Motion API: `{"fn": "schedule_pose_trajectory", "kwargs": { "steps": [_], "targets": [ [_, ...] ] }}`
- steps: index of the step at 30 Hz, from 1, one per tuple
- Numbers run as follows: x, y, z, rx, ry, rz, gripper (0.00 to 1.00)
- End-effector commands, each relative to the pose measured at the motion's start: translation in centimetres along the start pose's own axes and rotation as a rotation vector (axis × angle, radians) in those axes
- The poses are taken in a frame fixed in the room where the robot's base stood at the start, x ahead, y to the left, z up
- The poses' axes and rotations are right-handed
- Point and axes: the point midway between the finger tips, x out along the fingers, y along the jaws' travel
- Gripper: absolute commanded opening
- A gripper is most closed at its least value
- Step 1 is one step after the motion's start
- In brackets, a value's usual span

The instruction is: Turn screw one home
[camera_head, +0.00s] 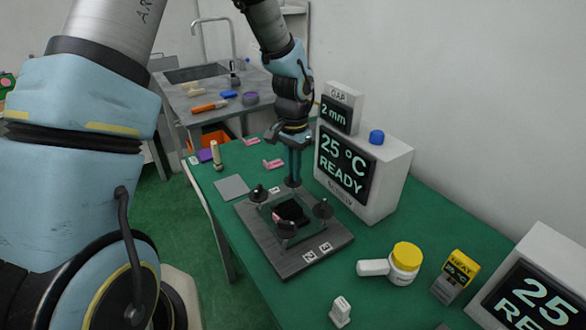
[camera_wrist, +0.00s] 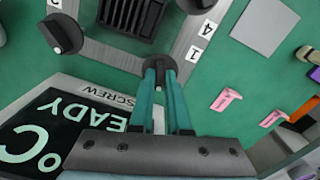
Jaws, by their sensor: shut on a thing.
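Screw one is a dark round knob (camera_wrist: 152,64) beside the label 1 (camera_wrist: 192,53), at one corner of a clamp frame (camera_wrist: 105,54). My gripper (camera_wrist: 161,80) points down with its teal fingers shut on this knob; in the head view my gripper (camera_head: 293,178) is at the frame's far corner. The fingers hide part of the knob. Other dark knobs stand at the corners: left (camera_head: 258,191), right (camera_head: 323,208) and near (camera_head: 287,229). A black finned block (camera_head: 291,211) sits in the middle. The grey base (camera_head: 281,261) carries labels at its front.
A white display unit (camera_head: 384,180) reading 25 °C READY and GAP 2 mm stands close behind my gripper. Pink pieces (camera_head: 273,164) and a grey pad (camera_head: 232,187) lie at the left.

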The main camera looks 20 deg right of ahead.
Motion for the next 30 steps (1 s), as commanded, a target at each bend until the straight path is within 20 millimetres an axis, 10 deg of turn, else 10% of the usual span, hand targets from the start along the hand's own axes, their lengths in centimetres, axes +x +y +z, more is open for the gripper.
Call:
{"fn": "schedule_pose_trajectory", "kwargs": {
  "steps": [30],
  "targets": [
    [-0.22,-0.01,-0.04,0.917,0.001,0.0,0.0]
  ]
}}
